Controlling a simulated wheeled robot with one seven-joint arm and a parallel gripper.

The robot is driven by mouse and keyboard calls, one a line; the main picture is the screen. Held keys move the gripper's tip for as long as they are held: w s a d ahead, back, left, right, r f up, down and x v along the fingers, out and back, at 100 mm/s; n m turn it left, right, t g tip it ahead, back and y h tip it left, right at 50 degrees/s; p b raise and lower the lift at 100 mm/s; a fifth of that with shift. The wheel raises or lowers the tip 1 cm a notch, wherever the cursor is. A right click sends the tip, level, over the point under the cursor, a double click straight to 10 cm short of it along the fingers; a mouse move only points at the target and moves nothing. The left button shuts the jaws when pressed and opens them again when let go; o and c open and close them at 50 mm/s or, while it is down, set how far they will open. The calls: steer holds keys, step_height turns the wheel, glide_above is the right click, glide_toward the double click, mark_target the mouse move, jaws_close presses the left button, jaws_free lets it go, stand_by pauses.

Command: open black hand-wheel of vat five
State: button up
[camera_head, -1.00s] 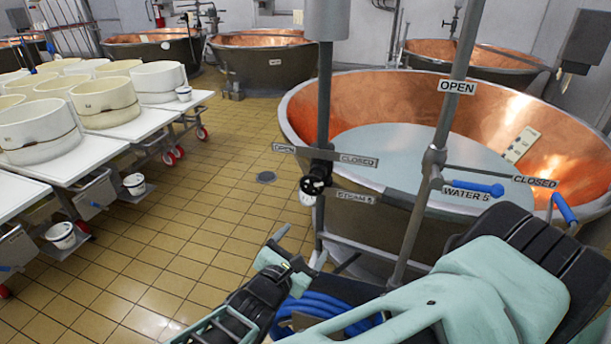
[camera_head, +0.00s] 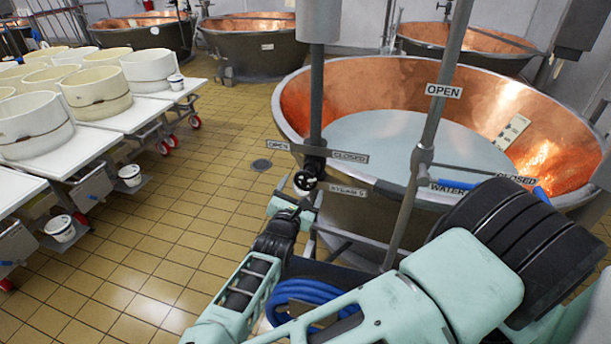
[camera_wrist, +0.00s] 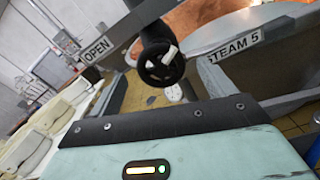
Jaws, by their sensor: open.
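The black hand-wheel (camera_head: 308,177) sits on the dark valve at the foot of the vertical grey steam pipe (camera_head: 316,95), in front of the copper vat (camera_head: 290,135). The wheel also shows in the wrist view (camera_wrist: 161,66), round and dark with a pale piece across it. An OPEN label (camera_head: 278,144) is left of the valve, a CLOSED label (camera_head: 350,157) right, a STEAM 5 label (camera_head: 347,191) below right. My gripper (camera_head: 292,204) is open, just below the wheel and slightly left. Contact is not visible.
A second pipe (camera_head: 425,140) stands right of the wheel, with OPEN and WATER labels and a blue lever (camera_head: 538,191). Blue hose coils (camera_head: 310,300) lie below. White tables (camera_head: 140,115) with cheese moulds stand left. Tiled floor (camera_head: 215,200) between is clear.

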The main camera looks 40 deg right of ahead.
mark_target(305, 182)
steer(key=shift+p+x, duration=0.5)
steer(key=shift+x, duration=1.55)
steer(key=c, duration=1)
steer(key=shift+o, duration=0.2)
